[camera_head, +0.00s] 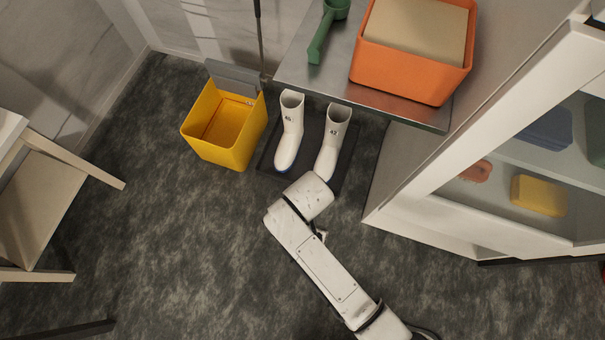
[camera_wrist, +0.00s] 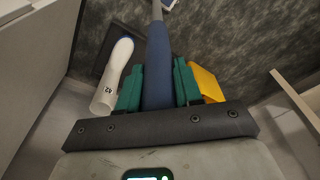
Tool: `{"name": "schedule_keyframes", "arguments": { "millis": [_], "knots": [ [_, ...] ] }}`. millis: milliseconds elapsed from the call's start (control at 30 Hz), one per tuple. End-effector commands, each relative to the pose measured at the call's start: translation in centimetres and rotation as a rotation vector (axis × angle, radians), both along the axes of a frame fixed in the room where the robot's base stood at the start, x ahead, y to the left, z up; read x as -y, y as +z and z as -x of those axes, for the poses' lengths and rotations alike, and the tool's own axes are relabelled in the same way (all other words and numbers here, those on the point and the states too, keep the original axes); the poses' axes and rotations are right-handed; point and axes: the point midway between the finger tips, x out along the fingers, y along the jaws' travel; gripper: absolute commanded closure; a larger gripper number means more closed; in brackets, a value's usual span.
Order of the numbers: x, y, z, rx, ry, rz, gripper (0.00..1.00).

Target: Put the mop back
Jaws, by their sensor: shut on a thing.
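My gripper (camera_wrist: 158,88), seen in the wrist view, is shut with its green fingers on the blue grip of the mop handle (camera_wrist: 158,65). A thin light grey part of the handle runs on past the grip to the top edge of that view. The mop's head is not visible there. In the head view my gripper does not show. A thin dark pole (camera_head: 259,40) stands upright by the wall behind the yellow bucket (camera_head: 222,125). I cannot tell whether it belongs to the mop.
White boots (camera_head: 290,130) stand on a dark mat (camera_head: 310,150) beside the bucket. Above them is a metal bench (camera_head: 330,75) with an orange bin (camera_head: 405,75) and a green scoop (camera_head: 322,40). A white cabinet (camera_head: 440,225) is right, a chair (camera_head: 45,190) left.

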Motion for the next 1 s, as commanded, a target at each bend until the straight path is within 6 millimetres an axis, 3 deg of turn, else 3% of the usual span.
{"name": "schedule_keyframes", "arguments": {
  "millis": [133,167,400,767,1000],
  "knots": [
    [0.0,-0.1,-0.1,0.002,0.0,-0.001,1.0],
    [0.0,-0.2,0.0,-0.001,0.0,0.0,0.64],
    [0.0,-0.2,0.0,-0.001,0.0,0.0,0.41],
    [0.0,0.5,0.1,0.0,0.0,0.0,0.4],
    [0.3,4.7,0.6,0.001,-0.001,-0.002,0.4]
  ]
}}
